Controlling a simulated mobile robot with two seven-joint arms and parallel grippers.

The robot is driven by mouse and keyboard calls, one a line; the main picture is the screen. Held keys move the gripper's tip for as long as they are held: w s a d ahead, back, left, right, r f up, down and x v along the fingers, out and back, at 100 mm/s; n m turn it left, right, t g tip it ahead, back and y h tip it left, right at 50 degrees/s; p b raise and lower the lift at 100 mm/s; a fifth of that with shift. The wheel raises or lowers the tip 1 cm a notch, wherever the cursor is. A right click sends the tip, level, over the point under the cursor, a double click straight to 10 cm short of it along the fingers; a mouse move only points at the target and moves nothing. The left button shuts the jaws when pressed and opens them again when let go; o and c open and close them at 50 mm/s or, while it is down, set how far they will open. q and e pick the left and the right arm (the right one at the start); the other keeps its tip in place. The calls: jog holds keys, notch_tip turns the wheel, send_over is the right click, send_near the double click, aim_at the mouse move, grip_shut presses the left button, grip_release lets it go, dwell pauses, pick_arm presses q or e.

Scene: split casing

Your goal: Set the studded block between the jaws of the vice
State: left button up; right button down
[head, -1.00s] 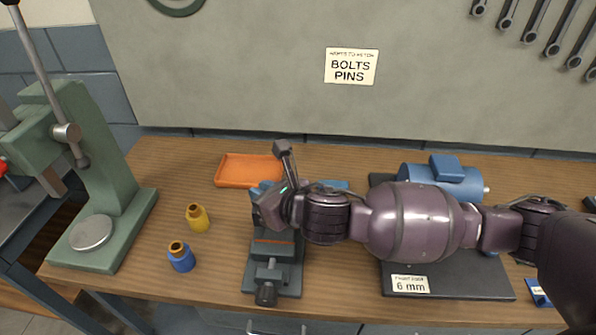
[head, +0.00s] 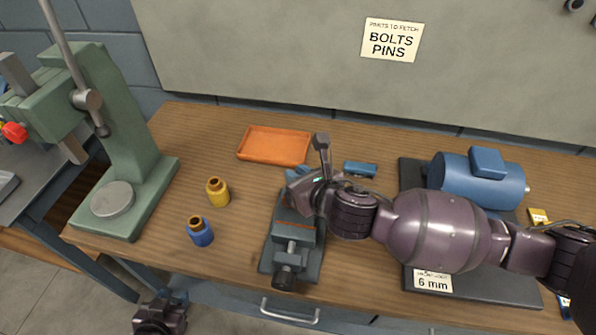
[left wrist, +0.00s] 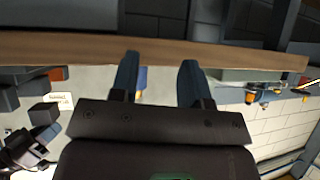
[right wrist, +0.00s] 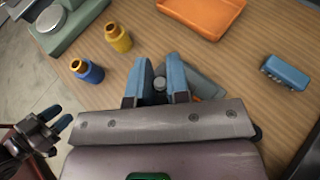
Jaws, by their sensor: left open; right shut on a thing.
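The vice (head: 290,250) is grey-blue and stands near the bench's front edge. My right gripper (head: 300,196) is above its far part and hides the jaws in the head view. In the right wrist view, the right gripper (right wrist: 160,88) is shut on a small grey thing with a round top, which I take as the studded block (right wrist: 160,83). Most of it is hidden by the fingers. Part of the vice (right wrist: 205,84) shows behind them. I cannot tell whether the block is between the jaws. My left gripper (left wrist: 160,82) is open and empty, low before the bench.
An orange tray (head: 272,146) lies behind the vice. A blue block with small knobs (right wrist: 287,72) lies right of it. Yellow (head: 217,192) and blue (head: 200,232) bottles stand left. A green press (head: 125,150) is far left, a blue motor (head: 470,182) right.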

jog(key=shift+f, duration=1.15)
jog(key=shift+f+b, duration=0.75)
jog(key=shift+f, duration=0.25)
pick_arm(q)
jog(key=shift+w+d+f, duration=0.1)
jog(key=shift+w, duration=0.5)
jog(key=shift+s+f, duration=0.1)
jog(key=shift+f, duration=0.1)
jog(key=shift+r, duration=0.4)
jog(key=shift+f+b, duration=0.95)
jog(key=shift+f, duration=0.25)
pick_arm(e)
jog(key=shift+f, duration=2.35)
dwell(0.6)
jog(key=c, duration=1)
grip_release()
jog(key=shift+f, duration=0.1)
